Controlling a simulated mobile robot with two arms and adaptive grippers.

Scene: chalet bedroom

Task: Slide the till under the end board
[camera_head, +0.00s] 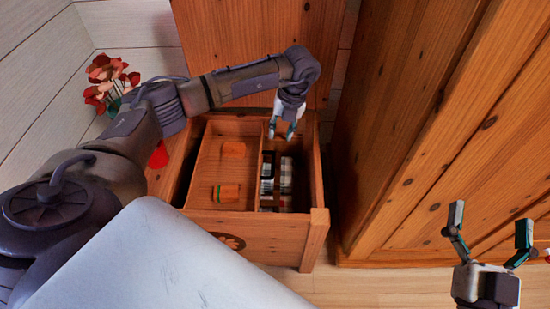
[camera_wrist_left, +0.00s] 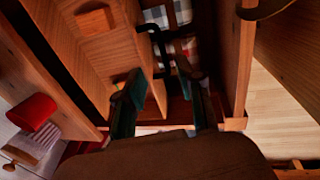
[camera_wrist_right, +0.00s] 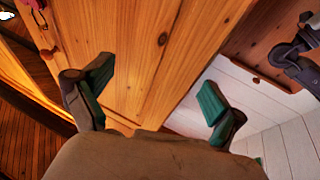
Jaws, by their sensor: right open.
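The till (camera_head: 209,165) is a wooden tray inside the open wooden chest, with two orange items in it. It also shows in the left wrist view (camera_wrist_left: 100,55). A wooden board (camera_head: 180,150) tops the chest's left end, with a dark gap between it and the till. My left gripper (camera_head: 281,131) points down at the far right of the till, its fingers apart near the till's right wall; contact is unclear. My right gripper (camera_head: 490,235) is open and empty, outside the chest at lower right.
Plaid cloth (camera_head: 287,178) and dark items lie in the open compartment right of the till. Red flowers (camera_head: 106,82) stand at left, and a red object (camera_head: 158,155) is by the chest's left end. A large wooden cabinet (camera_head: 430,120) stands at right.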

